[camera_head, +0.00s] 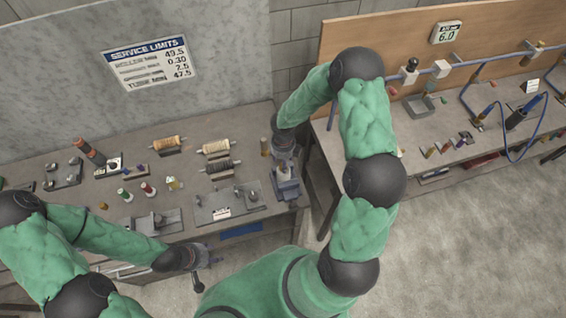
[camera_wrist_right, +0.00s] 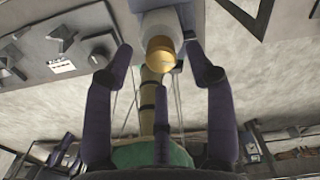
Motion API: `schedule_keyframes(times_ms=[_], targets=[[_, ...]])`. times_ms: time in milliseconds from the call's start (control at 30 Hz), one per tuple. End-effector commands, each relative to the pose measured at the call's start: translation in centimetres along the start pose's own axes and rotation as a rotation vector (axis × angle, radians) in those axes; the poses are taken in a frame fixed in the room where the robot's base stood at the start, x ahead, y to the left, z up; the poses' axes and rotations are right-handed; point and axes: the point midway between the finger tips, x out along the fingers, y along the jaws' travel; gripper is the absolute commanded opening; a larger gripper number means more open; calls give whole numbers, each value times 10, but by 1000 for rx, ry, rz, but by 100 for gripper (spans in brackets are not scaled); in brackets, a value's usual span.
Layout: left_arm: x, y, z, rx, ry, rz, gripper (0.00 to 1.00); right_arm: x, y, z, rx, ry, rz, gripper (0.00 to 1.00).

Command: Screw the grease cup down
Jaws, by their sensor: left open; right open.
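In the right wrist view a brass cup-like part (camera_wrist_right: 160,57), which looks like the grease cup, sits at the end of a pale grey cylindrical body (camera_wrist_right: 160,27). My right gripper (camera_wrist_right: 158,70) is open, with its fingers spread around the brass part and gaps visible beside it. In the head view my right gripper (camera_head: 285,172) is over the blue-grey vise-like fixture (camera_head: 288,189) at the bench's right end, and hides most of what is held there. My left gripper (camera_head: 208,262) is open and empty off the bench's front edge.
The bench holds a grey plate with small fittings (camera_head: 228,204), wound spools (camera_head: 170,142) and small coloured bottles (camera_head: 148,188). A second bench (camera_head: 440,150) with a pipe run stands at right, across a gap.

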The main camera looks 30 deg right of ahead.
Motion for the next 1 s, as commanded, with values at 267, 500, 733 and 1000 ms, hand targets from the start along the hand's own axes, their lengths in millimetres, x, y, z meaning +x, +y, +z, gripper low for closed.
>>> schedule_keyframes(times_ms=[267, 500, 733, 1000], targets=[[0, 0, 1, 0, -1, 0, 50, 21, 0, 0, 0, -1, 0, 56], [0, 0, 0, 0, -1, 0, 50, 22, 0, 0, 0, -1, 0, 56], [0, 0, 0, 0, -1, 0, 50, 22, 0, 0, 0, 0, 0, 2], [0, 0, 0, 0, -1, 0, 50, 22, 0, 0, 3, 0, 0, 0]])
